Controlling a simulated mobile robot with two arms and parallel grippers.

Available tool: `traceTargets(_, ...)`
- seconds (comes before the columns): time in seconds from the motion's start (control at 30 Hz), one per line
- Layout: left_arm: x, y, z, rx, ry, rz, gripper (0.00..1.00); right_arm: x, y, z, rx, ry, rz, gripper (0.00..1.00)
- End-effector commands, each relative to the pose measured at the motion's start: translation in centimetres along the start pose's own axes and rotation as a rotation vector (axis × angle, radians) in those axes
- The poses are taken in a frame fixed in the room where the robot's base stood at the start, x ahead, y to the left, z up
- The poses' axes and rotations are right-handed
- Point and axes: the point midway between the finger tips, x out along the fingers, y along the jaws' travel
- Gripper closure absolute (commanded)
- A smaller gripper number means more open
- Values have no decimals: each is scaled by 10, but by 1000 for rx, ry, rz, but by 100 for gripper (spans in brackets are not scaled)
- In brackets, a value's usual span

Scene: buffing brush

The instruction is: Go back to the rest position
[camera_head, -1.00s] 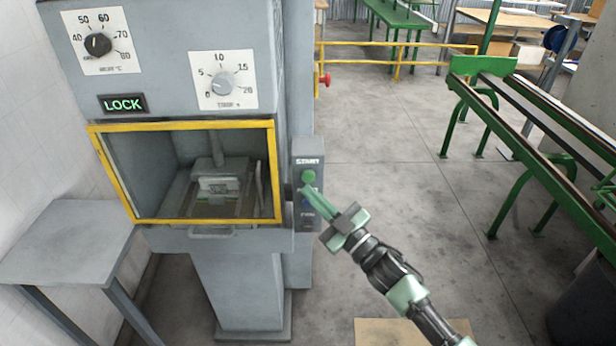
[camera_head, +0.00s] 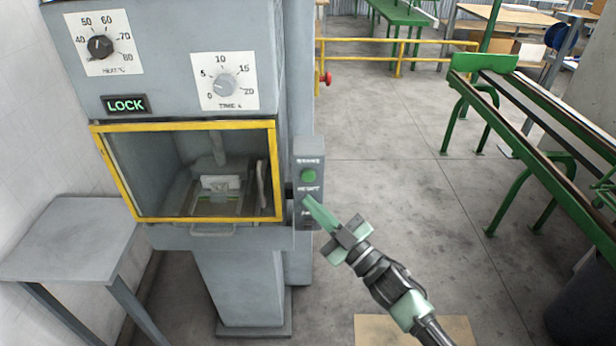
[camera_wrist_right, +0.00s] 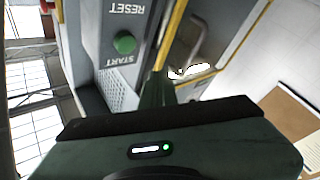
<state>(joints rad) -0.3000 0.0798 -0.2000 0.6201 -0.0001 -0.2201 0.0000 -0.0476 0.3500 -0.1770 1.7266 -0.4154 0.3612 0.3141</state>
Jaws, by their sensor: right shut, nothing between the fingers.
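My right gripper (camera_head: 310,203) is shut and empty. Its fingertips are in front of the lower part of the control box (camera_head: 309,160) on the machine's right side, below the green button (camera_head: 309,175). I cannot tell whether the tips touch the box. In the right wrist view the green button (camera_wrist_right: 124,43) shows beside upside-down START and RESET lettering, and the gripper fingers (camera_wrist_right: 158,88) show dark near the panel. The machine (camera_head: 170,50) has a yellow-framed window (camera_head: 280,170), two dials and a lit LOCK sign (camera_head: 126,105). My left gripper is not in view.
A grey side table (camera_head: 70,235) stands left of the machine. A green rail frame (camera_head: 530,120) stands on the right, and a yellow railing (camera_head: 400,55) runs behind. A tan board (camera_head: 400,328) lies at the bottom. The concrete floor (camera_head: 400,180) between is clear.

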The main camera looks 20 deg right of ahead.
Motion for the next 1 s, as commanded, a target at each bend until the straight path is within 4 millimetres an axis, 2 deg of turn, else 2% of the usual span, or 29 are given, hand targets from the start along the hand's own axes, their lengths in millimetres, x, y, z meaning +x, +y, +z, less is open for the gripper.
traceTargets(0.17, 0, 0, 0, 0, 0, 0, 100, 0, 0, 1, 1, -2, 0, 100)
traceTargets(0.27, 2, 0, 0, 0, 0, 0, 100, -5, -4, 18, 12, -38, 5, 100)
traceTargets(0.37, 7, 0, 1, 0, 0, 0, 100, -20, -15, 60, 45, -132, 17, 100)
traceTargets(0.47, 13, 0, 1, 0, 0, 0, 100, -49, -34, 122, 90, -278, 31, 100)
traceTargets(0.5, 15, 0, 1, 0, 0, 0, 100, -63, -44, 148, 109, -342, 35, 100)
traceTargets(0.6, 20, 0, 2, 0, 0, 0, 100, -105, -71, 208, 155, -503, 41, 100)
traceTargets(0.67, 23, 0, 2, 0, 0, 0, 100, -134, -89, 240, 181, -597, 42, 100)
traceTargets(0.7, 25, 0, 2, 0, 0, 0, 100, -154, -101, 260, 199, -660, 40, 100)
traceTargets(0.77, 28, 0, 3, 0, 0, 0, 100, -186, -121, 287, 224, -754, 37, 100)
traceTargets(0.9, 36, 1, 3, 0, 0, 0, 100, -267, -170, 339, 280, -970, 19, 100)
traceTargets(0.97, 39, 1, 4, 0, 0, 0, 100, -304, -193, 356, 304, -1062, 8, 100)
traceTargets(1.0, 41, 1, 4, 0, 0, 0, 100, -330, -208, 365, 319, -1122, -2, 100)
